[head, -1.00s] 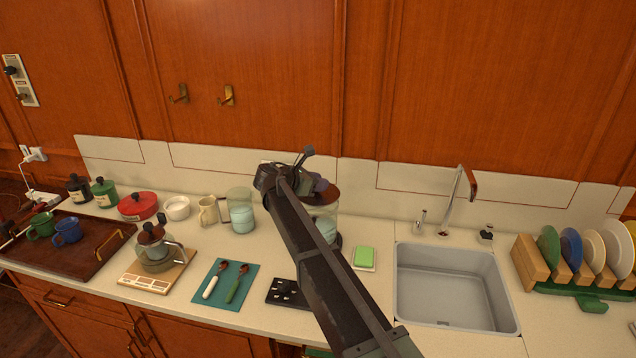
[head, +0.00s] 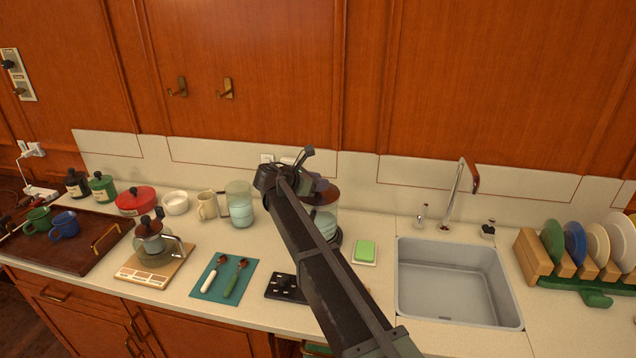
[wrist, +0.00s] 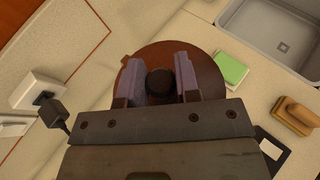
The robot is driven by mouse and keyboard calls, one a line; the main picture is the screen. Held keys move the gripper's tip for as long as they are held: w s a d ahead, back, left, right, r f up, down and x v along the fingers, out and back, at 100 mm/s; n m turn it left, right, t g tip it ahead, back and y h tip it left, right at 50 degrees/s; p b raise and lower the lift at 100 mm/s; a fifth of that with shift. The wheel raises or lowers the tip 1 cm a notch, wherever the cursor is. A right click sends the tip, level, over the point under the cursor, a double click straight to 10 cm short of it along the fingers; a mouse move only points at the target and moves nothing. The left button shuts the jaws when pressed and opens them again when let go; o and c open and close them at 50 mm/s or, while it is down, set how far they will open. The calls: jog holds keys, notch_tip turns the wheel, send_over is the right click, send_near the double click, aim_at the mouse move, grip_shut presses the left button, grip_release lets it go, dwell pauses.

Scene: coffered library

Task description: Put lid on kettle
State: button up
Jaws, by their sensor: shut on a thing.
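The lid (wrist: 158,52) is a brown disc with a black knob (wrist: 160,84) in the wrist view. My gripper (wrist: 159,72) is shut on this knob, one finger on each side. In the head view the kettle (head: 328,222) is a clear glass vessel on a dark base, partly hidden behind my arm. The brown lid (head: 328,195) shows at the kettle's top there. I cannot tell whether it rests fully on the rim.
A green sponge (head: 365,249) and the sink (head: 455,285) are to the right. A black trivet (head: 283,287) and teal mat (head: 215,282) lie left of my arm. A glass jar (head: 240,205) stands left of the kettle. A wooden-handled item (wrist: 293,115) shows in the wrist view.

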jog(key=shift+f, duration=0.3)
jog(key=o, duration=1)
jog(key=shift+r, duration=0.1)
jog(key=shift+a+r, duration=0.1)
jog(key=p+v, duration=0.4)
jog(key=v, duration=0.6)
jog(key=shift+s+a+r, duration=0.1)
jog(key=shift+s+a, duration=0.1)
jog(key=shift+s, duration=0.05)
